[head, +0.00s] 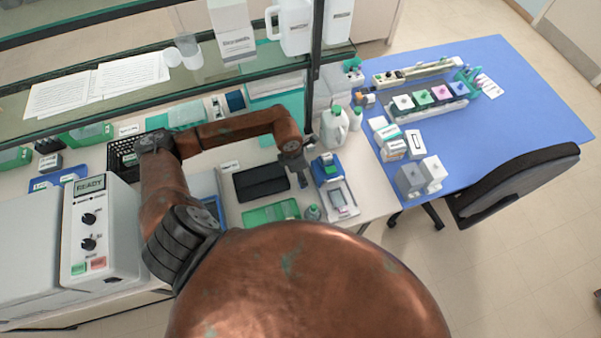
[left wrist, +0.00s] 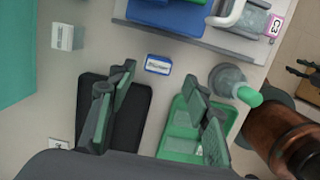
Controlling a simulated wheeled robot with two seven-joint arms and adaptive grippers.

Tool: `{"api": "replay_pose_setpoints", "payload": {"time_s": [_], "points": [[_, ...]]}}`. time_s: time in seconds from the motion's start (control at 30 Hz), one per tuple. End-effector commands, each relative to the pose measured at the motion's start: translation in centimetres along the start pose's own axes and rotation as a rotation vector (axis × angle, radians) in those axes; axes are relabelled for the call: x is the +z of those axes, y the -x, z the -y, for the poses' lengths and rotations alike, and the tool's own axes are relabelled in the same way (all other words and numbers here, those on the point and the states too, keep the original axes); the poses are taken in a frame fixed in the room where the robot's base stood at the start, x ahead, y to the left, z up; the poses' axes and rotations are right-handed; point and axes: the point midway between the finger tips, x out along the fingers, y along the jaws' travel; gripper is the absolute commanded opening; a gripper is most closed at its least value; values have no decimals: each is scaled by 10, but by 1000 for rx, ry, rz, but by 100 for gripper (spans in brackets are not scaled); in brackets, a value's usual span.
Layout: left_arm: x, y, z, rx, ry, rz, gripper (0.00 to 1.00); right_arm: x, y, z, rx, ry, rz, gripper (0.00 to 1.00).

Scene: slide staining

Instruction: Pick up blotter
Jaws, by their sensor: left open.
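No thing in view can be surely read as the blotter. A small white block with a blue border and unreadable print (left wrist: 157,65) lies on the bench just beyond my left fingertips. A blue piece (head: 327,168) on a grey base is farther along; it also shows at the top of the left wrist view (left wrist: 170,14). My left gripper (head: 303,180) points down over the bench, open and empty. In the left wrist view its fingers (left wrist: 160,76) are spread, one over a black case (left wrist: 138,122), the other over a green tray (left wrist: 178,128). My right gripper is not seen.
A capped bottle (left wrist: 228,78) stands close to the right finger. A slide with a pink label C3 (left wrist: 275,27) lies on the grey base. A white jug (head: 333,128) stands behind my gripper. A shelf (head: 150,88) overhangs the bench; the READY machine (head: 98,235) is at left.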

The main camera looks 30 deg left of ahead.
Motion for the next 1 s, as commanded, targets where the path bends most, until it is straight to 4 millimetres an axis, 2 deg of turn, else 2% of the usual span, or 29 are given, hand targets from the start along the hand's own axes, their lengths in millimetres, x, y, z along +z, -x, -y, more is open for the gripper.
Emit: {"api": "replay_pose_setpoints", "payload": {"time_s": [0.23, 0.37, 0.47, 0.6, 0.73, 0.87, 1.0], "points": [[-5, -24, -1, -2, 11, -1, 54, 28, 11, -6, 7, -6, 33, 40], [-6, -40, -3, -3, 15, -2, 54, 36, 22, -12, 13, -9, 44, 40], [-5, -55, -4, -2, 13, -1, 54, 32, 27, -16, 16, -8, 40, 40], [-5, -70, -4, -1, 11, 0, 54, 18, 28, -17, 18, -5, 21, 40], [-4, -73, -4, 0, 8, 0, 54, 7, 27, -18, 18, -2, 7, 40], [-4, -73, -4, 0, 7, 0, 54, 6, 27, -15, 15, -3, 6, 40], [-3, -73, -4, 0, 7, 0, 44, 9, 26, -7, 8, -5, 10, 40]]}}
